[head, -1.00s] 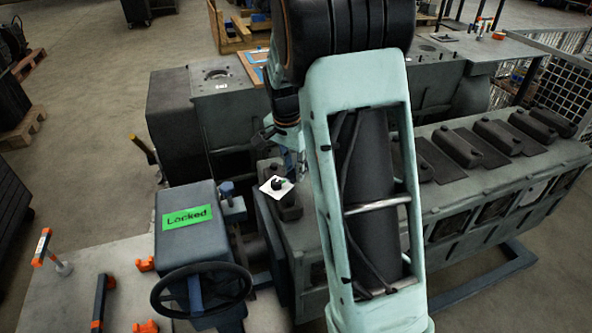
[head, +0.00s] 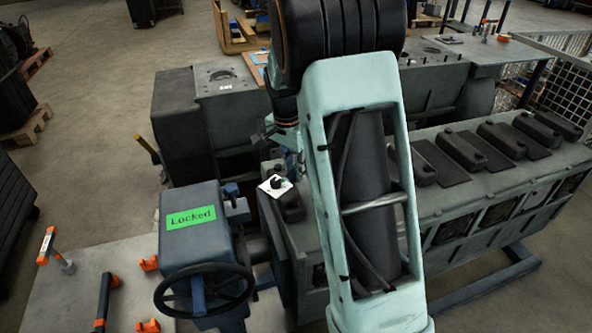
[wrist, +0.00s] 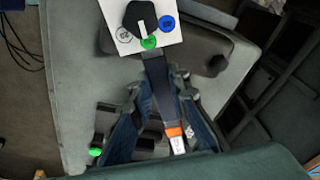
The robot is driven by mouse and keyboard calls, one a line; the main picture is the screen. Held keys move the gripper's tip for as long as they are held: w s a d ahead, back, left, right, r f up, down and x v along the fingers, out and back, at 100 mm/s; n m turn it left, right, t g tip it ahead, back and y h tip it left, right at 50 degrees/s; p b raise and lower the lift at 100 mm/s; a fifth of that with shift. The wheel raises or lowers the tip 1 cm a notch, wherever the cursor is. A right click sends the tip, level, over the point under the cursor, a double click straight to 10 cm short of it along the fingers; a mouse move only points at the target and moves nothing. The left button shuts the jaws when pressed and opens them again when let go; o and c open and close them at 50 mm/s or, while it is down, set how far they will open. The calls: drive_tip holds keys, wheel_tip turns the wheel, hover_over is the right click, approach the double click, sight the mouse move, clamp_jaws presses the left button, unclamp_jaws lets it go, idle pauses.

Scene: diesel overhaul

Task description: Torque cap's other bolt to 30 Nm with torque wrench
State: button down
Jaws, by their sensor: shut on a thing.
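My gripper (wrist: 160,84) has blue fingers and is shut on a dark bar with an orange band and a pale end, which looks like the torque wrench (wrist: 160,78). The bar's far end reaches the edge of a white plate (wrist: 178,40) with a black knob, a blue dot and a green dot. I cannot tell whether they touch. In the head view the white plate (head: 274,187) is at the near left end of the long engine block (head: 460,215). My arm hides part of the block, and the gripper is small and unclear there. I cannot make out the cap or its bolt.
A grey box labelled "Locked" (head: 190,219) with a handwheel (head: 203,290) stands left of the block. Orange-and-black tools (head: 103,302) lie on the pale surface at lower left. A wire cage (head: 555,85) is at upper right.

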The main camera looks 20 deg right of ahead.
drive_tip(key=shift+w+a, duration=0.45)
drive_tip(key=shift+a, duration=0.05)
drive_tip(key=shift+w, duration=0.1)
drive_tip(key=shift+w+a+m, duration=0.15)
drive_tip(key=shift+w+m, duration=0.05)
drive_tip(key=shift+m, duration=0.1)
drive_tip(key=shift+w, duration=0.1)
drive_tip(key=shift+w+a+p, duration=0.15)
drive_tip(key=shift+w+p, duration=0.05)
drive_tip(key=shift+p, duration=0.15)
drive_tip(key=shift+m, duration=0.3)
drive_tip(key=shift+w+a, duration=0.1)
drive_tip(key=shift+w, duration=0.2)
drive_tip(key=shift+f, duration=0.1)
drive_tip(key=shift+w, duration=0.1)
